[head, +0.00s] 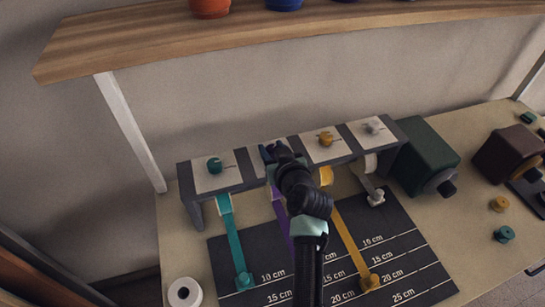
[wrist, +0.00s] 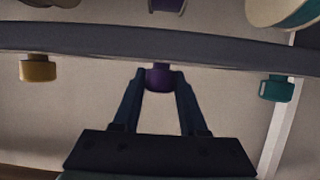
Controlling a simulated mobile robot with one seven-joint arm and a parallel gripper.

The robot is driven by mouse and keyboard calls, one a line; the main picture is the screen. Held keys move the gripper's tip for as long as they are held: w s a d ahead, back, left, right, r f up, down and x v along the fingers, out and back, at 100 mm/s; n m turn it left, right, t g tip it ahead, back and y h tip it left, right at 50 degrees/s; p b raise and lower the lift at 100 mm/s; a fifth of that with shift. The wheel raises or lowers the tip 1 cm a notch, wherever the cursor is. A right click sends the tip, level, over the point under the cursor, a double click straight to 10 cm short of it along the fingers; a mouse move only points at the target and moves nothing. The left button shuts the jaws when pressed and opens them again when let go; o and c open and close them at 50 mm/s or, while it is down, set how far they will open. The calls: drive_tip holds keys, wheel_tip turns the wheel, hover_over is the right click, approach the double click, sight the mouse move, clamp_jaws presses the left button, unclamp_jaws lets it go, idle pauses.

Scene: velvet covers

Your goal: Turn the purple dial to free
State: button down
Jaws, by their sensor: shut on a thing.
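The purple dial (wrist: 158,77) shows in the wrist view, between the two fingertips of my gripper (wrist: 160,76). The fingers touch it from both sides and are shut on it. In the head view my gripper (head: 269,152) is at the dispenser rack (head: 252,165), between the teal dial and the yellow dial, and hides the purple dial. A purple ribbon (head: 282,216) hangs below, partly behind my arm. The dial's marks are hidden, so I cannot tell its setting.
The teal dial (head: 215,165), yellow dial (head: 325,138) and white dial (head: 373,127) sit on the same rack. Teal (head: 235,245) and yellow (head: 350,240) ribbons lie over the dark measuring mat (head: 405,250). A wooden shelf (head: 150,45) overhangs. A green box (head: 425,155) stands right.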

drive_tip(key=n+y+b, duration=0.1)
drive_tip(key=b, duration=0.2)
drive_tip(key=f+n+g+y+b, duration=0.1)
drive_tip(key=b, duration=0.1)
drive_tip(key=shift+w+d+b, duration=0.1)
drive_tip(key=shift+d+b, duration=0.05)
drive_tip(key=shift+b, duration=0.25)
drive_tip(key=n+g+y+b, duration=0.2)
drive_tip(key=n+y+b, duration=0.2)
drive_tip(key=b, duration=0.4)
drive_tip(key=shift+g, duration=0.4)
drive_tip(key=n+g+y+b, duration=0.1)
drive_tip(key=n+g+b, duration=0.1)
drive_tip(key=b, duration=0.1)
drive_tip(key=n+g+y+b, duration=0.1)
drive_tip(key=n+g+b, duration=0.1)
drive_tip(key=b, duration=0.1)
drive_tip(key=shift+r, duration=0.35)
drive_tip(key=shift+s+a+n+g+y+b, duration=0.2)
drive_tip(key=shift+n+g+y+b, duration=0.25)
drive_tip(key=shift+b, duration=0.3)
drive_tip(key=shift+c, duration=2.2)
unclamp_jaws()
drive_tip(key=shift+r, duration=0.1)
drive_tip(key=v, duration=1.3)
drive_tip(key=shift+p, duration=0.35)
drive_tip(key=shift+w, duration=0.1)
